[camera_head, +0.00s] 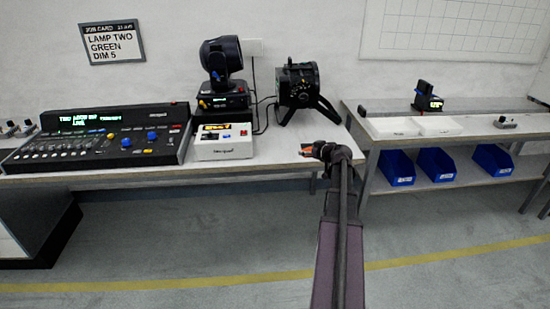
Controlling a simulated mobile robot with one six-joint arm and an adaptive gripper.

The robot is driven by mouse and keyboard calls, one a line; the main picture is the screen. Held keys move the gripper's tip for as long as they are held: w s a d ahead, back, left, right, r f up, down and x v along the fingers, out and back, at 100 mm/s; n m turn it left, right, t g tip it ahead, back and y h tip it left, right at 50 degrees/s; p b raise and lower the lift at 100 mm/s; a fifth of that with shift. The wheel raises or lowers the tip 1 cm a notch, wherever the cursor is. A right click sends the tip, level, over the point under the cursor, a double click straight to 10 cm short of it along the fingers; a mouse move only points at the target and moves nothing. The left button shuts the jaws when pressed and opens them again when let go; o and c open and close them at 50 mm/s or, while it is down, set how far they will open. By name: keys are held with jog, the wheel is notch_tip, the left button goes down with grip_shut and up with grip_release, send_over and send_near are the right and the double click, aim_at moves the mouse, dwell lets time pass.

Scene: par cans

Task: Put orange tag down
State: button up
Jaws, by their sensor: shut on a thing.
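My gripper (314,150) is at the end of my arm, which reaches from the bottom of the picture to the front right part of the table (280,160). A small orange tag (306,150) shows at the left of the fingertips, and the gripper is shut on it. The arm and gripper hide part of the tag. I cannot tell whether the tag touches the tabletop or is held just above it.
A control console (100,135), a white box (222,142), a moving-head lamp (222,75) and a black par can (298,90) stand on the table. A side bench (470,130) at right has blue bins (437,165) below. Bare tabletop lies between the white box and my gripper.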

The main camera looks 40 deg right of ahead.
jog(key=w+d+f+h+b, duration=0.1)
jog(key=w+d+f+b, duration=0.2)
jog(key=d+f, duration=0.1)
jog(key=shift+w+d+f+m, duration=0.2)
jog(key=shift+m, duration=0.2)
jog(key=shift+w, duration=0.15)
jog(key=w+a, duration=0.1)
jog(key=w, duration=0.3)
jog(key=w+a+f+b, duration=0.1)
jog(key=w+a, duration=0.1)
jog(key=w, duration=0.3)
jog(key=w+a, duration=0.1)
jog(key=w, duration=0.3)
jog(key=shift+w+a+f+b, duration=0.2)
jog(key=shift+w+a+b, duration=0.1)
jog(key=shift+a+b, duration=0.1)
jog(key=shift+w, duration=0.1)
jog(key=shift+w+a, duration=0.1)
jog(key=shift+w, duration=0.1)
jog(key=shift+w+a+f+b, duration=0.1)
jog(key=shift+w+f+b, duration=0.25)
jog(key=shift+f+b, duration=1.45)
jog(key=shift+f, duration=0.05)
jog(key=shift+f, duration=0.15)
